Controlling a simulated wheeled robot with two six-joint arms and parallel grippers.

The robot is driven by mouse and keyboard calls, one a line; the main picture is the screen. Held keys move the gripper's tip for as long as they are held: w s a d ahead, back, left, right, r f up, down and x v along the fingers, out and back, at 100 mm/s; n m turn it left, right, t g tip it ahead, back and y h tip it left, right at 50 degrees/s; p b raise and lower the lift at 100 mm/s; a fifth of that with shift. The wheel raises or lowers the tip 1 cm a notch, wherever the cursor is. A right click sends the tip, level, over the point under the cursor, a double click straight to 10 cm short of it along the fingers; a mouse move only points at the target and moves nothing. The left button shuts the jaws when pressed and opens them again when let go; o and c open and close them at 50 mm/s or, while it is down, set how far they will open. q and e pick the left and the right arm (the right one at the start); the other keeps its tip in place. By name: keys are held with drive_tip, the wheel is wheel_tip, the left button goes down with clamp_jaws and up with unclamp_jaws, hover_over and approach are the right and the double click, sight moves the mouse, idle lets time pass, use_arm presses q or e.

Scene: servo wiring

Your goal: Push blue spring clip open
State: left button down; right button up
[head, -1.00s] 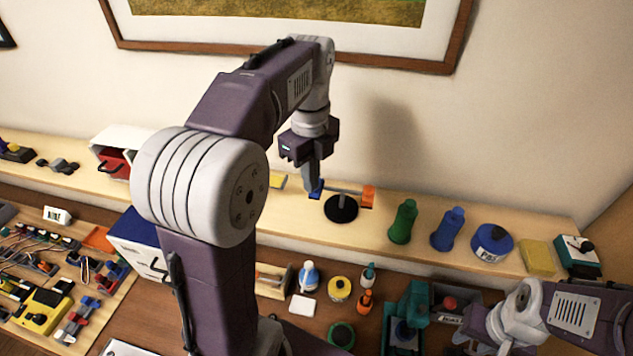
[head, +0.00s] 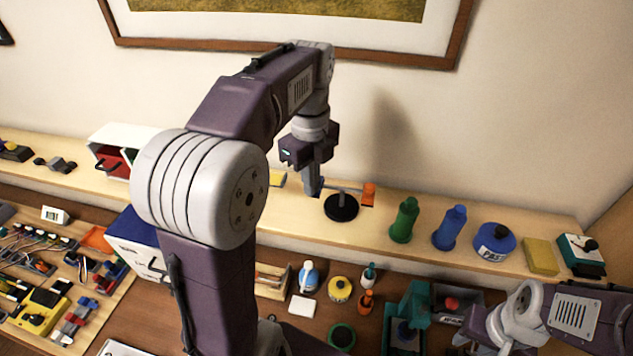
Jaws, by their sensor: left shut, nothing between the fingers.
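A small stand with a round black base (head: 341,208) and a thin crossbar is on the pale back shelf. An orange clip (head: 368,194) is at the bar's right end. My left gripper (head: 312,189) points straight down at the bar's left end, fingers shut with nothing between them. The blue clip at that end is almost wholly hidden by the fingers, so I cannot tell whether it is open or whether they touch it. My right gripper (head: 475,326) is low at the right edge of the scene, and its fingers do not show clearly.
Right of the stand are a green bottle (head: 404,220), a blue bottle (head: 449,228), a blue round tin (head: 494,243) and a yellow sponge-like block (head: 541,256). A wiring board (head: 60,285) lies at lower left. The wall is close behind the shelf.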

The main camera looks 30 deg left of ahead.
use_arm(q)
drive_tip(key=shift+f+b, duration=0.5)
drive_tip(key=shift+f, duration=0.35)
use_arm(e)
drive_tip(key=shift+f, duration=0.6)
use_arm(q)
drive_tip(key=shift+r, duration=0.1)
use_arm(e)
drive_tip(key=shift+r, duration=0.15)
use_arm(q)
drive_tip(key=shift+w+a+r+p, duration=0.1)
drive_tip(key=shift+w+p, duration=0.3)
drive_tip(key=shift+p, duration=0.1)
use_arm(e)
drive_tip(key=shift+r, duration=0.4)
